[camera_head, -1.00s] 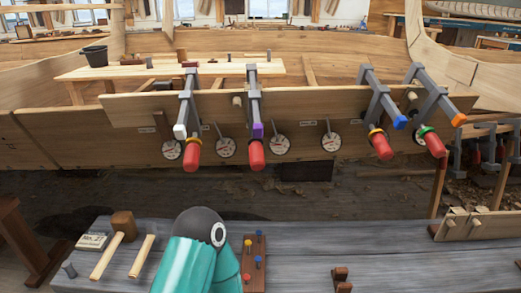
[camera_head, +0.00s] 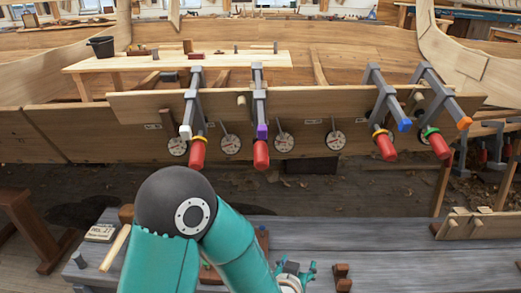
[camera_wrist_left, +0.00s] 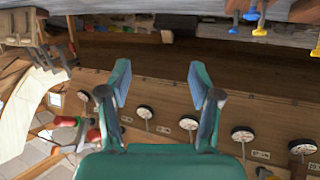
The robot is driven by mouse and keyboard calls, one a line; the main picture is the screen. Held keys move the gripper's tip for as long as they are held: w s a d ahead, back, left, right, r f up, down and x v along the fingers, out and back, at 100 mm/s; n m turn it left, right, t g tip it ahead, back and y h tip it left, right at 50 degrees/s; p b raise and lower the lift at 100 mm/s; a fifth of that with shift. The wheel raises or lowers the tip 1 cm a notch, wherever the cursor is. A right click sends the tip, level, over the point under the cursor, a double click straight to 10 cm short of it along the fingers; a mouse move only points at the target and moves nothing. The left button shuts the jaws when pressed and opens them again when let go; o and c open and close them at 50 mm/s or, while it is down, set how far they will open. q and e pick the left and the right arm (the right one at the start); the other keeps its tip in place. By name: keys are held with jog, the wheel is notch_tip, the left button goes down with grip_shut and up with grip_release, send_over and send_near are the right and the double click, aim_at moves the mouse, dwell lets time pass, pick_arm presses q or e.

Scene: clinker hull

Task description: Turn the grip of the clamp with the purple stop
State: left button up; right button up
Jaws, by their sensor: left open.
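The clamp with the purple stop (camera_head: 262,131) hangs on the hull plank in the middle of the head view. Its red grip (camera_head: 261,154) points down and toward me. My left gripper (camera_head: 296,268) is low over the grey bench, below and slightly right of that grip, and well apart from it. In the left wrist view my left gripper (camera_wrist_left: 160,82) is open and empty, its two fingers spread wide. I cannot make out the purple stop in that view. My right gripper is not in view.
A clamp with a white stop (camera_head: 185,132) hangs to the left. Clamps with blue (camera_head: 404,125) and orange (camera_head: 464,123) stops hang to the right. Round dials (camera_head: 284,142) sit along the plank. The grey bench (camera_head: 390,240) holds a small brown block (camera_head: 342,277).

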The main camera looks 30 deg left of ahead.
pick_arm(q)
jog(key=s+a+r+n+t+y+p, duration=0.1)
jog(key=a+r+n+t+y, duration=0.25)
jog(key=r, duration=1.25)
jog(key=y+p, duration=0.3)
jog(key=y, duration=0.2)
send_near(261, 157)
jog(key=shift+n+g, duration=0.35)
jog(key=shift+g, duration=0.1)
jog(key=x, duration=0.8)
jog(key=f+x, duration=0.1)
jog(key=x, duration=0.3)
jog(key=shift+w, duration=0.25)
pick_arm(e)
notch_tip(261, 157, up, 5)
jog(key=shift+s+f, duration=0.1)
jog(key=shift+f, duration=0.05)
